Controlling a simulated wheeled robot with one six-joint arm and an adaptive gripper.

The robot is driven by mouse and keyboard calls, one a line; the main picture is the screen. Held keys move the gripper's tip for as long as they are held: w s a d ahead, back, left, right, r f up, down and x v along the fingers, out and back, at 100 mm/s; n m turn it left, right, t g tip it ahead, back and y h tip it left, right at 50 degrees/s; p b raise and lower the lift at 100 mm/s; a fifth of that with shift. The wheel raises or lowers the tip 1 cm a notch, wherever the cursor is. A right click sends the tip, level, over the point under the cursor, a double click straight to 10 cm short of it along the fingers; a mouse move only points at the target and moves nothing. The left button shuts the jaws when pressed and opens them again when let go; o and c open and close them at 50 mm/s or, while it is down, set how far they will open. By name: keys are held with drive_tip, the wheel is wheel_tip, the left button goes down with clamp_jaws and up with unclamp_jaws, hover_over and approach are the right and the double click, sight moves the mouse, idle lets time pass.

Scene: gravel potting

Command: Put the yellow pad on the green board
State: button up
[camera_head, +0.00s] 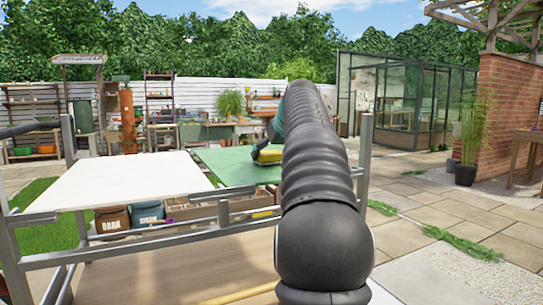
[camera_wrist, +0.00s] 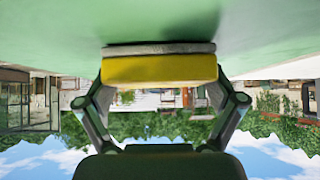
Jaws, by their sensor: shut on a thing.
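The yellow pad (camera_wrist: 160,69) has a grey layer on one face. My gripper (camera_wrist: 160,76) is shut on it, one finger at each end, in the upside-down wrist view. The grey face is toward the green board (camera_wrist: 160,22), touching it or very close; I cannot tell which. In the head view the pad (camera_head: 268,155) is over the right part of the green board (camera_head: 222,168), left of my arm. My arm hides the board's right end and most of the gripper.
A white board (camera_head: 115,181) lies left of the green board on a grey metal frame. Bags (camera_head: 112,219) and wooden boxes (camera_head: 195,212) stand on a lower level. A bare wooden surface (camera_head: 170,270) is in front. The green board's left part is clear.

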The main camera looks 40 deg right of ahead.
drive_tip(key=shift+f, duration=0.2)
drive_tip(key=o, duration=0.9)
drive_tip(key=shift+o, duration=0.2)
drive_tip(key=shift+s+r, duration=0.2)
drive_tip(key=shift+r, duration=0.2)
drive_tip(key=p+v, duration=0.1)
drive_tip(key=v, duration=1)
drive_tip(key=shift+s+r, duration=0.15)
drive_tip(key=shift+r, duration=0.05)
